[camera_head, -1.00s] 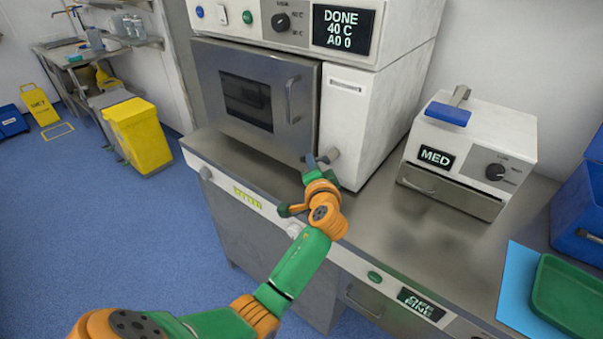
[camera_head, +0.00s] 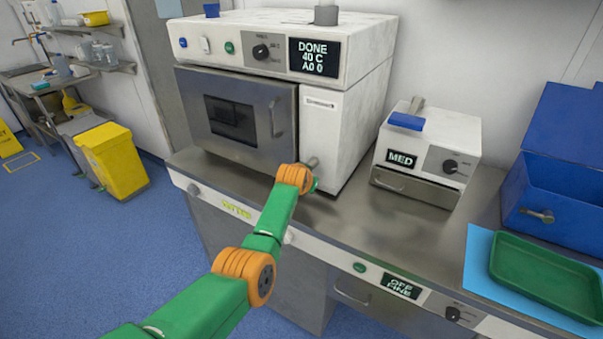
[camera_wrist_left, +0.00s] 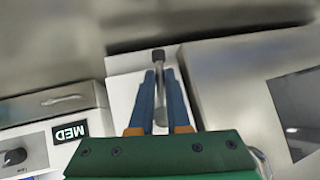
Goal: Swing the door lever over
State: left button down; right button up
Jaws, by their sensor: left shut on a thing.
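The door lever (camera_wrist_left: 160,62) is a short grey metal rod with a dark end. In the wrist view it lies between the two blue fingers of my left gripper (camera_wrist_left: 160,75), which is shut on it. In the head view a grey bit of the lever (camera_head: 313,161) shows just beyond my orange wrist, by the lower right corner of the steel door (camera_head: 200,132). My wrist hides the left fingers there. The door has a dark window and a vertical bar handle (camera_head: 278,118). My right gripper is in neither current view.
The white washer body (camera_head: 350,115) rises right behind the lever. A small white MED unit (camera_head: 462,132) stands to the right on the steel counter (camera_head: 400,225). Farther right are a blue box (camera_head: 560,195) and a green tray (camera_head: 545,275). The counter between washer and tray is partly clear.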

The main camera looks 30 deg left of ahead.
pick_arm(q)
jog(key=shift+d+n+h+p, duration=0.3)
jog(key=shift+n+h+p, duration=0.2)
jog(key=shift+h, duration=0.3)
jog(key=shift+d, duration=0.1)
jog(key=c, duration=0.9)
grip_release()
jog(key=p+v, duration=0.2)
jog(key=v, duration=0.5)
jog(key=shift+r, duration=0.1)
